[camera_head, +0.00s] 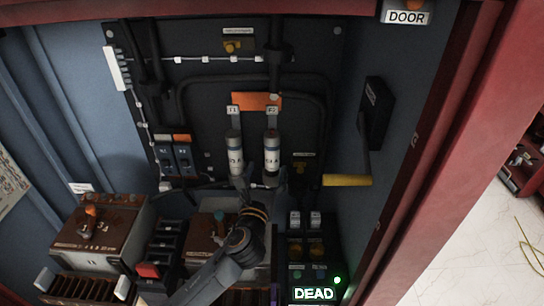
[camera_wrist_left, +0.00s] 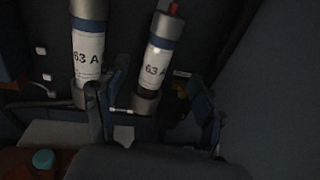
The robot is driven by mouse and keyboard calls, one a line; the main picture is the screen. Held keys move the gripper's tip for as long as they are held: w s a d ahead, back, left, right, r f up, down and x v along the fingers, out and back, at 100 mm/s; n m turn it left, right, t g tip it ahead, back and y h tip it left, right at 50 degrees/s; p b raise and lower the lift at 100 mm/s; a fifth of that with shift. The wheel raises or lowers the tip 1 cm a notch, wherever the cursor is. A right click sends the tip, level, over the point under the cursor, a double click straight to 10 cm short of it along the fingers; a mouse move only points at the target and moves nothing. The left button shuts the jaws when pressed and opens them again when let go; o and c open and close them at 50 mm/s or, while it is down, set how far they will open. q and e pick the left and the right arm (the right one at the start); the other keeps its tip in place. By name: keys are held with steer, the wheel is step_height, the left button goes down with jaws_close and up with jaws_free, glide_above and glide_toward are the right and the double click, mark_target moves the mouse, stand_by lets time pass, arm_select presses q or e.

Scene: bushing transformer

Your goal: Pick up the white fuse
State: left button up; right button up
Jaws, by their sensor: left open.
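Two white cylindrical fuses stand side by side on the dark back panel in the head view: a left fuse (camera_head: 235,155) and a right fuse (camera_head: 271,155). In the left wrist view the left fuse (camera_wrist_left: 88,50) and the right fuse (camera_wrist_left: 156,62) carry "63 A" labels with blue bands; the right one has a red tip. My left gripper (camera_head: 263,188) is open just below the fuses. In the wrist view its fingers (camera_wrist_left: 150,108) lie on either side of the right fuse's lower end; contact cannot be told. My right gripper is not in view.
An orange plate (camera_head: 257,101) sits above the fuses. A black lever with a yellow handle (camera_head: 347,180) projects at the right. Brown-topped boxes (camera_head: 100,232) stand below left, and a lit "DEAD" indicator (camera_head: 313,294) is at lower right. Red cabinet frame edges bound the opening.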

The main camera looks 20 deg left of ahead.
mark_target(271, 153)
arm_select(q)
steer(key=w, duration=0.4)
steer(key=shift+a, duration=0.2)
steer(key=shift+w+a+r+p, duration=0.1)
steer(key=shift+w+r+p, duration=0.1)
steer(key=shift+w+p, duration=0.2)
steer(key=w, duration=0.3)
steer(key=shift+w+a+r+p, duration=0.15)
steer(key=shift+w+a+p, duration=0.1)
steer(key=shift+w+p, duration=0.1)
steer(key=shift+w, duration=0.4)
steer(key=shift+s, duration=0.1)
steer(key=shift+c, duration=0.2)
steer(key=c, duration=0.3)
jaws_close()
